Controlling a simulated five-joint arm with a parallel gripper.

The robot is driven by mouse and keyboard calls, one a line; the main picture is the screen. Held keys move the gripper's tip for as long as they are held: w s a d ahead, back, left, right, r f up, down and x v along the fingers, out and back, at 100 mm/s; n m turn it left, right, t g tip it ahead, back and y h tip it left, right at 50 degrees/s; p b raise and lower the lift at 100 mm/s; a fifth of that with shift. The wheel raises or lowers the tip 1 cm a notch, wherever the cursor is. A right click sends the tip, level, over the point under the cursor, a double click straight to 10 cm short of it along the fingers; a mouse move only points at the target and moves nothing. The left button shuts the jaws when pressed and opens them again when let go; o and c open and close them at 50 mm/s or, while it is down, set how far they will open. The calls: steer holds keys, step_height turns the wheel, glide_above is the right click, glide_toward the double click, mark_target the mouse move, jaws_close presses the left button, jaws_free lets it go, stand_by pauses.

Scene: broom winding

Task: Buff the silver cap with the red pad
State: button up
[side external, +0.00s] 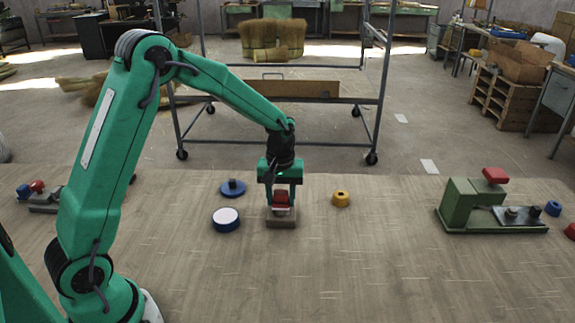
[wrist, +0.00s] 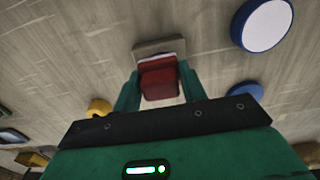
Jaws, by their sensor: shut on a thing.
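The red pad (side external: 281,198) is between the fingers of my gripper (side external: 282,204), which is shut on it. In the wrist view the red pad (wrist: 159,82) sits between both fingers, with a pale layer along its far edge. A grey-brown block (side external: 280,217) is directly under the pad; I cannot tell whether they touch. A round cap with a pale silvery top and blue rim (side external: 226,219) lies on the table left of my gripper. It shows at the upper right of the wrist view (wrist: 264,24).
A blue disc with a dark knob (side external: 233,188) lies behind the cap. A yellow ring-like piece (side external: 341,199) is right of my gripper. A green fixture with a red top (side external: 488,204) stands farther right, beside small blue and red pieces. The front table is clear.

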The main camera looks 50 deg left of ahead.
steer(key=shift+w+a, duration=1.3)
steer(key=shift+a, duration=0.05)
steer(key=shift+s+d, duration=1.45)
steer(key=shift+w+a, duration=1.35)
steer(key=shift+w, duration=0.05)
step_height(320, 180, up, 8)
